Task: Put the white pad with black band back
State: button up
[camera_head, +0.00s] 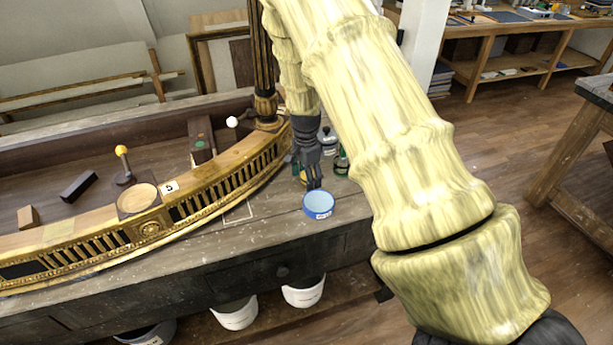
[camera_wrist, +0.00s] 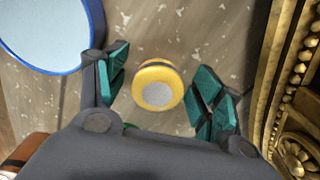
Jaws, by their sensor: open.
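My gripper (camera_head: 309,182) points down over the bench just behind a blue-rimmed round tub; it is open. In the wrist view its teal-padded fingers (camera_wrist: 160,92) stand apart, on either side of a round yellow piece (camera_wrist: 168,78) with a grey disc on top. The yellow piece is on the bench and not gripped; a bit of it shows beside the fingers in the head view (camera_head: 303,177). I cannot make out a white pad with a black band for certain.
The blue tub (camera_head: 319,206) stands near the bench's front edge. Small jars (camera_head: 341,164) stand right of my gripper. The gilt console's carved rim (camera_head: 150,229) curves along the left. A white outline (camera_head: 238,214) marks bare bench. White buckets (camera_head: 304,291) stand below.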

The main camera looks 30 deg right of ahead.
notch_tip(320, 180, up, 12)
jog(key=b, duration=0.2)
jog(key=shift+r+b, duration=0.15)
jog(key=shift+b, duration=0.2)
